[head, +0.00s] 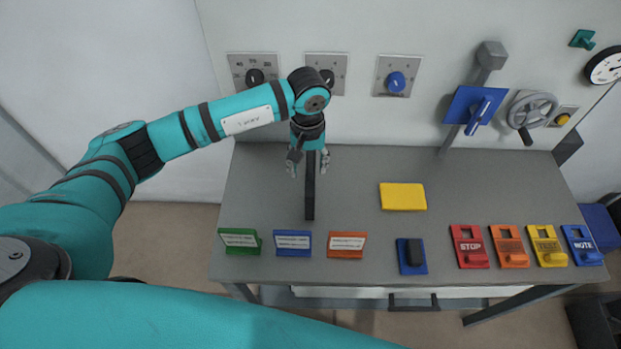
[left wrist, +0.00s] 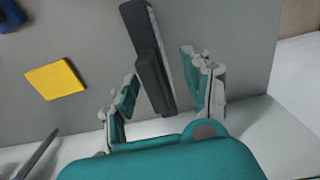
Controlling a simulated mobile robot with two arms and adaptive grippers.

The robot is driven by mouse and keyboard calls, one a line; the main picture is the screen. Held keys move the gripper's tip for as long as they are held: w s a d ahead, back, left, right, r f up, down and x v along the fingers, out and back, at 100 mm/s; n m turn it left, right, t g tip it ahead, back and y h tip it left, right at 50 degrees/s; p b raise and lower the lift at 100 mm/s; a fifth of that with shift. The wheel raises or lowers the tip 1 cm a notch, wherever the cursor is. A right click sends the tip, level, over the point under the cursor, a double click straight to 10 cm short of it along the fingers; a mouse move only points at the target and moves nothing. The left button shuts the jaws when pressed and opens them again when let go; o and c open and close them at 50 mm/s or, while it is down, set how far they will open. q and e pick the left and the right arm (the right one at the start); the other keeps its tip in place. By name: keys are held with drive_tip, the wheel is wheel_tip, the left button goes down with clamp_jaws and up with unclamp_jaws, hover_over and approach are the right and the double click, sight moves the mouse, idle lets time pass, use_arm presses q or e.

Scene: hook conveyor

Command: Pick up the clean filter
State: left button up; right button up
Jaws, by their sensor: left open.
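A long dark bar (head: 310,202) with a raised ridge lies on the grey table below my left gripper (head: 308,168). It bears no readable label, so I cannot tell for certain that it is the clean filter. In the left wrist view the bar (left wrist: 148,50) runs between the two spread fingers of my left gripper (left wrist: 160,75). The fingers are open, one on each side of the bar, with visible gaps. The gripper hides part of the bar's far end in the head view. My right gripper is out of view.
A yellow pad (head: 403,197) lies right of the bar. Green (head: 240,241), blue (head: 292,243) and orange (head: 347,245) labelled holders line the front edge, with a dark block (head: 414,252) on blue and several coloured tags. Knobs and a handwheel (head: 531,110) are behind.

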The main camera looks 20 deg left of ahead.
use_arm(q)
drive_tip(key=shift+d+f+p, duration=0.1)
drive_tip(key=shift+f+p, duration=0.2)
drive_tip(key=f+p, duration=0.1)
drive_tip(key=f, duration=0.1)
drive_tip(key=f+p, duration=0.1)
drive_tip(key=shift+d+f, duration=0.2)
drive_tip(key=shift+f, duration=0.65)
clamp_jaws()
